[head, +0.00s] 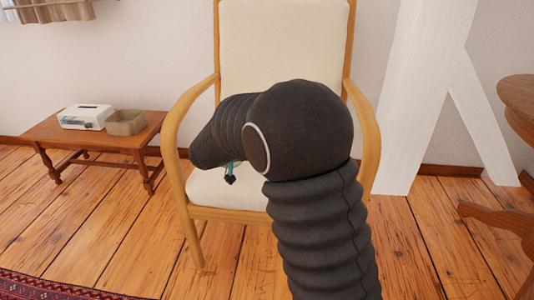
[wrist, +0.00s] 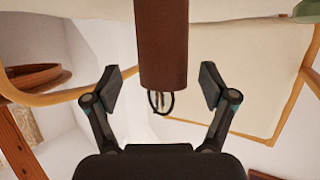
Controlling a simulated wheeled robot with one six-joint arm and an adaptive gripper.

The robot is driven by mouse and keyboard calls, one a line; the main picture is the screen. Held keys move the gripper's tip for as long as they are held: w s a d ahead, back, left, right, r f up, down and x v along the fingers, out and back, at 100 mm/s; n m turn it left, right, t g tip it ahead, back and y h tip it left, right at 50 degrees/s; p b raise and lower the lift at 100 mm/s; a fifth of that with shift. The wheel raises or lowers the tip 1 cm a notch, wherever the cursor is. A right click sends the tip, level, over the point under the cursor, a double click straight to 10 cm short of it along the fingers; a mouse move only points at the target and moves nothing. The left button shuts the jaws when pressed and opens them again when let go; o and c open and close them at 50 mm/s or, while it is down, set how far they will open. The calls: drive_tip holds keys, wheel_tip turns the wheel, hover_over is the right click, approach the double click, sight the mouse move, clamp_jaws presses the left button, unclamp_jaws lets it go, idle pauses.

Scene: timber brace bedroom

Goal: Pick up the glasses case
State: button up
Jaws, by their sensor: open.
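A long reddish-brown object (wrist: 162,40), which looks like the glasses case, shows in the wrist view and runs off the top edge. A thin dark loop (wrist: 160,102) shows at its near end. My gripper (wrist: 160,70) is open, with one finger on each side of the brown object. A gap shows between each finger and the object; I cannot tell the depth between them. In the head view my arm hides the case and most of my gripper; only a small dark fingertip (head: 231,178) shows over the chair seat.
The wooden armchair (head: 285,40) has a cream back and seat, with armrests on both sides. A round wooden table (head: 518,95) stands at right. A green thing (wrist: 307,10) shows at the wrist view's corner.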

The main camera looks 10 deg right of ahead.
drive_tip(key=x, duration=0.3)
drive_tip(key=shift+w+d+r+b, duration=0.15)
drive_tip(key=shift+w+d+b, duration=0.05)
drive_tip(key=shift+w+b, duration=0.15)
drive_tip(key=c, duration=1.3)
drive_tip(key=shift+o, duration=0.2)
drive_tip(key=shift+r, duration=0.1)
